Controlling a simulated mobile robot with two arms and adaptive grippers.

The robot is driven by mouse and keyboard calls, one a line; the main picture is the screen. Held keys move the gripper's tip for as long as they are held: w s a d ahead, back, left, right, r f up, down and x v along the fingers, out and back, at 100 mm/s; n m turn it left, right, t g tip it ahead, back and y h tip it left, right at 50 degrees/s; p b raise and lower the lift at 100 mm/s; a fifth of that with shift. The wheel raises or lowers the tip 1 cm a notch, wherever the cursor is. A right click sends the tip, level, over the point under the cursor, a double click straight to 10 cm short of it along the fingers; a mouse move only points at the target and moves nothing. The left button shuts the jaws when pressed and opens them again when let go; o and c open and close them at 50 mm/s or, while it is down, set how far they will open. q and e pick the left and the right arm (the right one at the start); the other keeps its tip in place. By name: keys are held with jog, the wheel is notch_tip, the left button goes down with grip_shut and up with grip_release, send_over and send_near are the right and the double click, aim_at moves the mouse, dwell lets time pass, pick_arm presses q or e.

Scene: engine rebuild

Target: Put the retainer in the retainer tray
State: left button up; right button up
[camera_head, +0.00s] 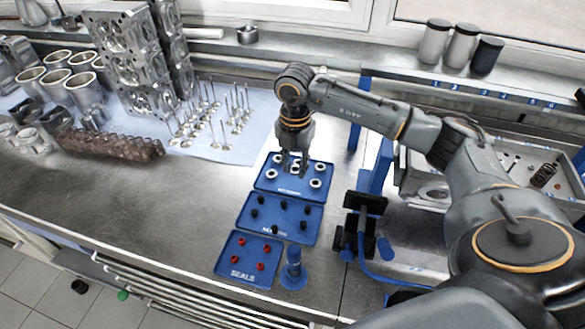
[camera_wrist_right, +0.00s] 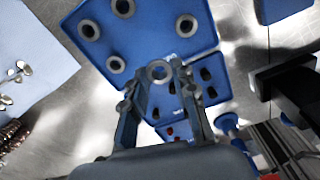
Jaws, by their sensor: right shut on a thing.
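The retainer (camera_wrist_right: 159,72) is a small grey ring, seen between my right fingertips in the right wrist view. My right gripper (camera_head: 295,170) is shut on it and points down over the blue retainer tray (camera_head: 293,188), the rearmost of the blue trays. The tray's bare floor also shows in the right wrist view (camera_wrist_right: 150,38). Several other ring-shaped retainers lie spread in it, one at the tray's right side (camera_head: 316,183). The held ring appears near the tray's edge in the wrist view; I cannot tell its height or whether it touches. My left gripper is not in view.
A blue tray with dark pieces (camera_head: 290,217) and the seals tray (camera_head: 250,254) with red seals lie in front. A blue tool (camera_head: 293,270) stands beside them. Valves (camera_head: 215,130) stand on a cloth to the left. The front-left bench is clear.

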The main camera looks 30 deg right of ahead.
aim_at(293, 183)
jog(key=shift+w+d+f+p, duration=0.15)
jog(key=shift+w+d+f, duration=0.05)
jog(key=shift+w+f, duration=0.4)
jog(key=shift+w+d+f+p, duration=0.15)
jog(key=shift+w+f, duration=0.2)
jog(key=shift+f, duration=0.3)
notch_tip(293, 183, down, 3)
jog(key=shift+f, duration=0.1)
jog(key=shift+f, duration=0.15)
jog(key=o, duration=0.8)
jog(key=shift+o, duration=0.2)
